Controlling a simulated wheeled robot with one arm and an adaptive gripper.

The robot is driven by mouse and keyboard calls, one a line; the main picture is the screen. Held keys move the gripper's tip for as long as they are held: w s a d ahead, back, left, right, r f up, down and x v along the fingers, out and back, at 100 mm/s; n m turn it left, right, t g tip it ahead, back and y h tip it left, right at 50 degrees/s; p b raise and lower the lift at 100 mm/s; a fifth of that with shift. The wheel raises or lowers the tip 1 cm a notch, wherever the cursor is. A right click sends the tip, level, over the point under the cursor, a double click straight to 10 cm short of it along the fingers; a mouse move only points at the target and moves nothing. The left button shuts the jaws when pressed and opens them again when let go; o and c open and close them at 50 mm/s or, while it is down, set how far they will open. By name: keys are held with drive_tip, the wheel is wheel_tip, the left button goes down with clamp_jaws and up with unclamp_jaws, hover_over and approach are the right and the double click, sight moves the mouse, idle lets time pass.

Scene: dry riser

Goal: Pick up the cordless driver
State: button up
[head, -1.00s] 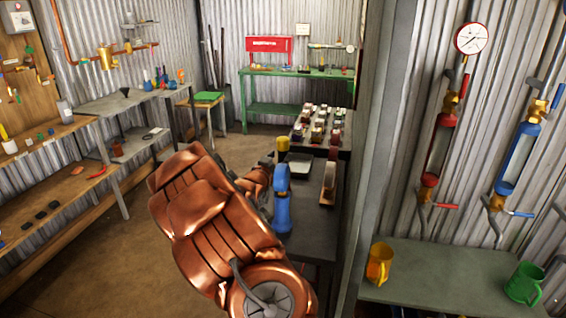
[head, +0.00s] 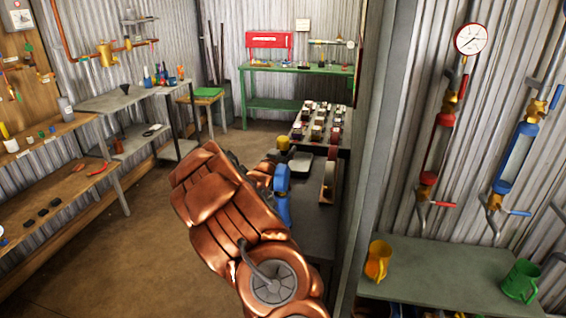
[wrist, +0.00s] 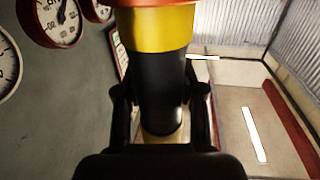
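A tool with a black cylindrical grip and a yellow band (wrist: 155,28) fills the upper middle of the wrist view; it looks like the cordless driver. In the head view its yellow top (head: 283,143) shows above the dark bench, behind a blue tool (head: 281,190). My gripper (wrist: 160,120) has one black finger on each side of the black grip. The fingers are spread, and whether they touch it is unclear. In the head view my copper arm and the blue tool largely hide my gripper.
The dark bench (head: 314,225) runs beside a grey partition edge (head: 375,150). Red-rimmed gauges (wrist: 52,20) stand close on the left in the wrist view. A small tray (head: 300,162) and rows of small items (head: 318,122) lie farther back. Open floor (head: 130,240) is on the left.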

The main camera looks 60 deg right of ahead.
clamp_jaws()
idle(0.4)
